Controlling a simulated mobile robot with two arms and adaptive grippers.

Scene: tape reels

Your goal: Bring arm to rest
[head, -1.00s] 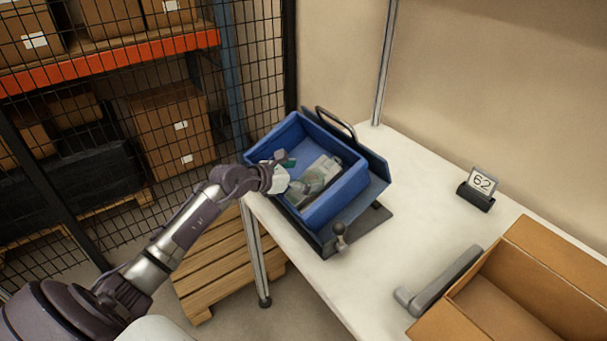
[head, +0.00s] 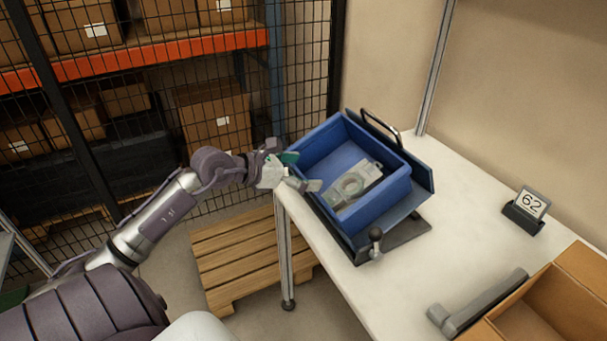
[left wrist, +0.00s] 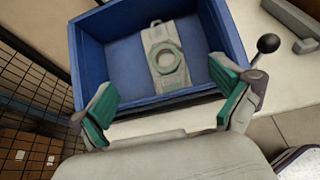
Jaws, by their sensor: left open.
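My left gripper (head: 302,172) is open and empty, with its fingers at the left edge of the blue bin. Its two green-padded fingers stand wide apart in the left wrist view (left wrist: 168,108). The blue bin (head: 385,205) sits tilted on a dark stand on the white table, and it also shows in the left wrist view (left wrist: 88,65). A pale grey tape reel part (head: 372,174) with a round ring lies in the bin, apart from my fingers; the left wrist view shows it whole (left wrist: 155,70). My right gripper is not in view.
The white table (head: 455,235) has free room in its middle. A cardboard box (head: 570,290), a grey bar (head: 480,303) and a "62" sign (head: 526,211) are on its right. A wooden pallet (head: 235,255) and mesh fence (head: 300,60) are left of the table.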

